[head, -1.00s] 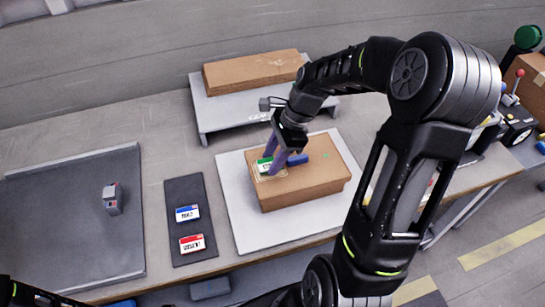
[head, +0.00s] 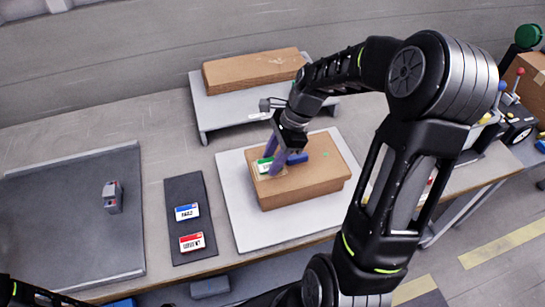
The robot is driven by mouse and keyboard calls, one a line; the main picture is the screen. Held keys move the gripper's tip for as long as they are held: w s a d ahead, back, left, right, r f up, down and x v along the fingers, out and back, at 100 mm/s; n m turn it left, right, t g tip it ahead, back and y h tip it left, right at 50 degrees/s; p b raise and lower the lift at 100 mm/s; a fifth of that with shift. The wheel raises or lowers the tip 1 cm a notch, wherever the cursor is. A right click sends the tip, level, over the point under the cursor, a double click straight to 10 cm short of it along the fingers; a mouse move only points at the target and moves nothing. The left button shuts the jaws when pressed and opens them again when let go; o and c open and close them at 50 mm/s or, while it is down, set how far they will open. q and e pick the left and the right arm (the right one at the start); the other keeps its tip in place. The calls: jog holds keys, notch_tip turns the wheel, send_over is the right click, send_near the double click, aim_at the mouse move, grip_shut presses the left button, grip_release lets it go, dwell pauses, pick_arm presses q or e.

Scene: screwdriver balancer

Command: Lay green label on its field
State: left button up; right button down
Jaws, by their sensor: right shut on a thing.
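The green label (head: 264,165) is a small green and white card over the left part of the top of a brown cardboard box (head: 305,187). A pale outlined field (head: 262,175) shows around and just below it. My right gripper (head: 273,161), with purple fingers, comes down from above and is shut on the green label. The fingers hide part of the label, and I cannot tell whether it touches the box. A blue thing (head: 299,158) lies on the box just right of the fingers. Of my left arm only a dark part shows at the bottom left corner; its gripper is out of view.
The box rests on a white board (head: 243,222). A dark strip (head: 184,221) to the left holds a blue label (head: 187,212) and a red label (head: 192,242). A grey tray (head: 70,230) holds a small grey device (head: 113,197). Another box (head: 251,70) sits on a raised shelf (head: 222,107) behind.

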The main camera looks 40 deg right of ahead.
jog(key=c, duration=0.8)
grip_release()
jog(key=shift+c, duration=0.2)
jog(key=v, duration=0.7)
jog(key=shift+r+b, duration=0.3)
jog(key=shift+r, duration=0.05)
jog(key=shift+s+d, duration=0.1)
jog(key=shift+d, duration=0.05)
